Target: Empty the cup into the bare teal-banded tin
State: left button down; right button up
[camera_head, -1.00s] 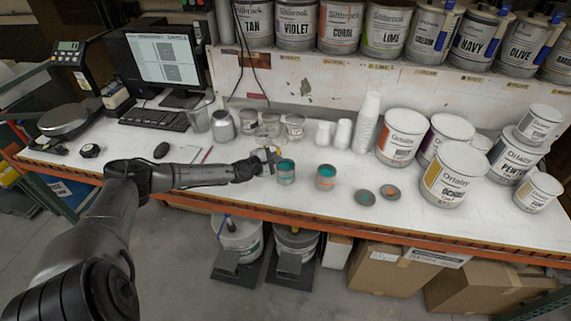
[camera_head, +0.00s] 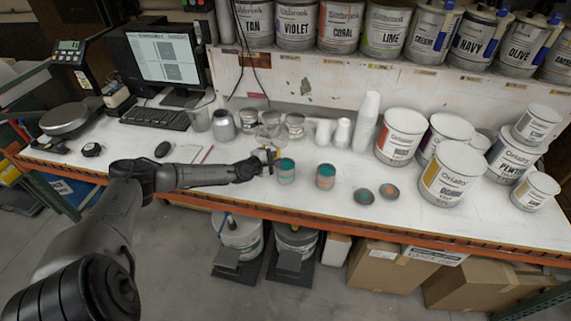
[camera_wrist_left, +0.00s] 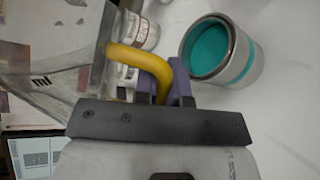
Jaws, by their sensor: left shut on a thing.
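My left gripper (camera_head: 266,161) is shut on the yellow handle (camera_wrist_left: 143,62) of a clear cup (camera_wrist_left: 55,75). The cup fills the left of the left wrist view and its contents cannot be made out. A teal-banded tin (camera_head: 286,174) stands upright and open just right of the gripper, with teal inside. It also shows in the left wrist view (camera_wrist_left: 245,62), beside the gripper and apart from it. A second open tin (camera_head: 326,182), orange-banded with teal inside, stands to its right. My right gripper is out of view.
Two small lids (camera_head: 364,195) lie right of the tins. White cups (camera_head: 366,120) and large paint buckets (camera_head: 402,140) stand at the back and right. Small jars (camera_head: 294,127) stand behind the gripper. The bench front edge (camera_head: 330,220) is close.

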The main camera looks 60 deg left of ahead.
pick_arm(q)
jog(key=shift+a+f+m, duration=0.1)
jog(key=shift+f+m, duration=0.05)
jog(key=shift+m, duration=0.15)
jog(key=shift+p, duration=0.6)
jog(key=shift+s+a+r+m+y+p, duration=0.15)
jog(key=shift+a+r+m+y+p, duration=0.15)
jog(key=shift+m+p, duration=0.45)
jog(key=shift+f+m+g+y+p, duration=0.25)
jog(key=shift+f+g+y+p, duration=0.05)
jog(key=shift+p, duration=0.4)
jog(key=shift+a+f+p, duration=0.15)
jog(key=shift+p, duration=0.2)
jog(key=shift+s+f, duration=0.1)
